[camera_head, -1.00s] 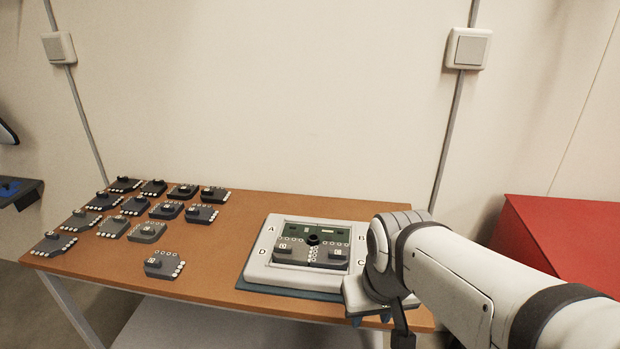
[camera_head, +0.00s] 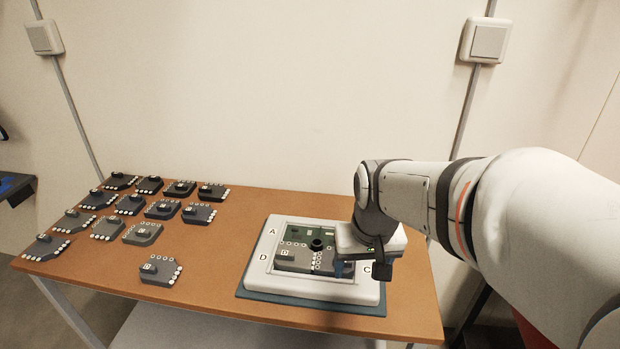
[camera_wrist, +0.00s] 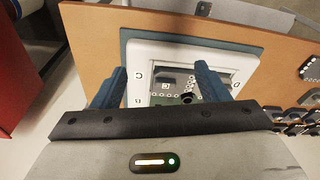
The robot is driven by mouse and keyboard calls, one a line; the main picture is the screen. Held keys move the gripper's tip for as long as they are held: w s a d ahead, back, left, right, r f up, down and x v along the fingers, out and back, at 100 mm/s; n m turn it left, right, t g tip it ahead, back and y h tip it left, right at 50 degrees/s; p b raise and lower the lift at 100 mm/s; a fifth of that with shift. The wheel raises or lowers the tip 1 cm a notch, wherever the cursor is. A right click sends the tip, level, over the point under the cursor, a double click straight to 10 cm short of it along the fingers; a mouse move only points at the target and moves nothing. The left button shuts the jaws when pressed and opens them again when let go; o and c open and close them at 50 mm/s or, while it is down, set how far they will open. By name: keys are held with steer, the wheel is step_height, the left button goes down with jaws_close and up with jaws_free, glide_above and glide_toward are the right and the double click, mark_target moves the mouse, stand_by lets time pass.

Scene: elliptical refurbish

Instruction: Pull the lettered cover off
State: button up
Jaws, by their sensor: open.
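The lettered cover (camera_head: 255,272) is a white rounded frame around a recess, lying flat on a blue-grey mat. In the head view the letters A, D and C show; B is hidden behind my arm. It also shows in the wrist view (camera_wrist: 150,50). Inside its opening are a green board (camera_head: 300,231), grey modules (camera_head: 289,256) and a black round knob (camera_head: 317,245). My gripper (camera_wrist: 160,80) is open, its two blue fingers apart. It is over the cover's right part, with nothing between the fingers but the view of the cover. Whether the fingertips touch it I cannot tell.
Several dark modules with white dots stand in rows on the left of the wooden table (camera_head: 220,268). One grey module (camera_head: 162,268) lies apart, nearer the front. The blue-grey mat (camera_head: 300,299) borders the cover. A red surface (camera_wrist: 15,75) shows at the left in the wrist view.

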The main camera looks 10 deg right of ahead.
steer(key=shift+m+g, duration=0.4)
steer(key=shift+m, duration=0.1)
steer(key=w, duration=0.2)
steer(key=w+p, duration=0.1)
steer(key=w, duration=0.3)
steer(key=shift+w+d+f+p, duration=0.1)
steer(key=shift+w+f+p, duration=0.15)
steer(key=shift+w+p, duration=0.05)
steer(key=shift+m+g, duration=0.5)
steer(key=shift+m, duration=0.2)
steer(key=w+f, duration=0.1)
steer(key=w, duration=0.1)
steer(key=w+f+p, duration=0.1)
steer(key=w, duration=0.1)
steer(key=w+f, duration=0.1)
steer(key=w, duration=0.1)
steer(key=shift+w+d+f+p, duration=0.15)
steer(key=shift+w+f+p, duration=0.15)
steer(key=shift+w, duration=0.05)
steer(key=shift+w+f, duration=0.25)
steer(key=shift+f+p, duration=0.3)
steer(key=shift+f, duration=3.6)
steer(key=shift+c, duration=0.2)
jaws_close()
